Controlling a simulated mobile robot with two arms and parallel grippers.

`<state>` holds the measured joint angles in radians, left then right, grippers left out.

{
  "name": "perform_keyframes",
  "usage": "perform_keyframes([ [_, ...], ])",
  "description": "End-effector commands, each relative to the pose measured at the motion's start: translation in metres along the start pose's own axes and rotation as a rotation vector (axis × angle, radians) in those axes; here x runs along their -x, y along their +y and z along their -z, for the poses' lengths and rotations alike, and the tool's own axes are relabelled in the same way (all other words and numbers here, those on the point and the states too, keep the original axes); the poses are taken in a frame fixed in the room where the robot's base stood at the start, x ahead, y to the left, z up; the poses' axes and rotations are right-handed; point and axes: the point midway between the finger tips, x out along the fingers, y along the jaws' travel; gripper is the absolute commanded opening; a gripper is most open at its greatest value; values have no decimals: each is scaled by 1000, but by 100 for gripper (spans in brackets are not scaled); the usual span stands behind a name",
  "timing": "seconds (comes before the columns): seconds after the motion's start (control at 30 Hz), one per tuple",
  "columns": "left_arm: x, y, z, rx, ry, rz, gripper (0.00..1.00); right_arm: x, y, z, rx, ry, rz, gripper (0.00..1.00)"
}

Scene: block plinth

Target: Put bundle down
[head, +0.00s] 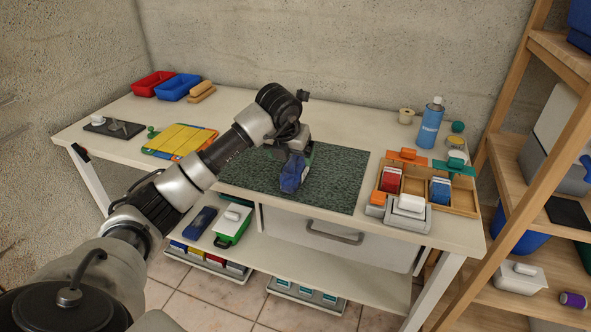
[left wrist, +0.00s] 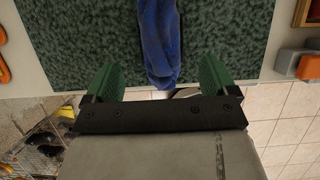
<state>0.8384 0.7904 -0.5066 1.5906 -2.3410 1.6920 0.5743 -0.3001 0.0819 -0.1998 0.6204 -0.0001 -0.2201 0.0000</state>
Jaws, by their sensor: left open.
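The bundle (head: 291,176) is a dark blue cloth-like piece. In the head view it appears over the middle of the dark green speckled mat (head: 335,190). It also shows in the left wrist view (left wrist: 160,40), reaching down between the green fingers. My left gripper (head: 296,152) is right above the bundle, pointing down. In the left wrist view the fingers (left wrist: 160,72) are wide apart, with a gap on each side of the bundle. The views do not clearly show whether the bundle rests fully on the mat. My right gripper is not in view.
A wooden divided tray (head: 460,203) with cards and grey boxes (head: 408,215) stand right of the mat. A yellow board (head: 180,140) lies left. A blue spray can (head: 430,125) stands behind right. Red (head: 152,83) and blue (head: 178,87) bins sit at the back left.

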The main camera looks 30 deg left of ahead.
Motion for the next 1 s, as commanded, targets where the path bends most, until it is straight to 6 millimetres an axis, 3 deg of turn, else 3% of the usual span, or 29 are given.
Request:
perform_keyframes([
  [0.27, -25, -1, 0, 0, 2, 2, 87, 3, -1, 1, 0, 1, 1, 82],
  [0.53, -64, -2, -3, -1, 2, 3, 87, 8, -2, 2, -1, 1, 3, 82],
  [0.83, -71, -2, -3, -2, -1, 3, 87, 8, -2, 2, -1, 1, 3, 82],
  [0.87, -71, -2, -3, -2, -1, 3, 85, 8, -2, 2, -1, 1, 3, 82],
  [1.0, -71, -2, -3, -2, -1, 3, 64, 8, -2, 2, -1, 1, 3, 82],
])
